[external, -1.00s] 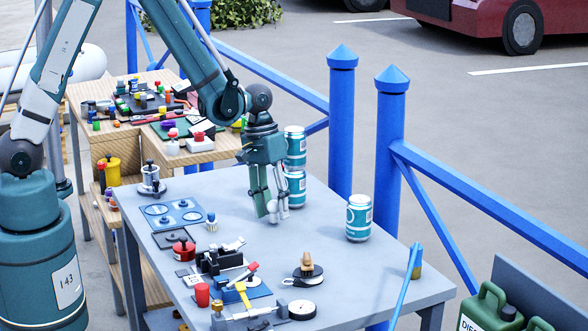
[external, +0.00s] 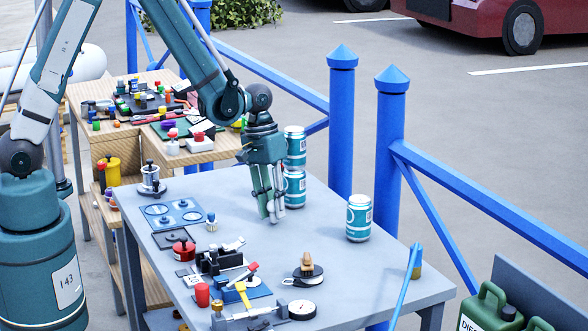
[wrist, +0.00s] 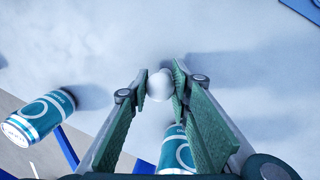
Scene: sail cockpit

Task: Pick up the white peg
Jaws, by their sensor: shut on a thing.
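The white peg (wrist: 159,86) shows as a round white end between my fingertips in the wrist view. My gripper (wrist: 158,88) is shut on it, with one green-padded finger on each side. In the external view my gripper (external: 272,217) points down at the grey table (external: 325,245), its fingertips at or close to the surface. The peg is hard to tell apart from the fingers there. I cannot tell whether it still touches the table.
Two stacked teal cans (external: 295,188) stand just behind my gripper. Another can (external: 359,218) stands to the right. Blue plates (external: 174,214), a red knob part (external: 184,249), a black clamp (external: 220,262) and a round base with a wooden piece (external: 307,273) occupy the table's left and front.

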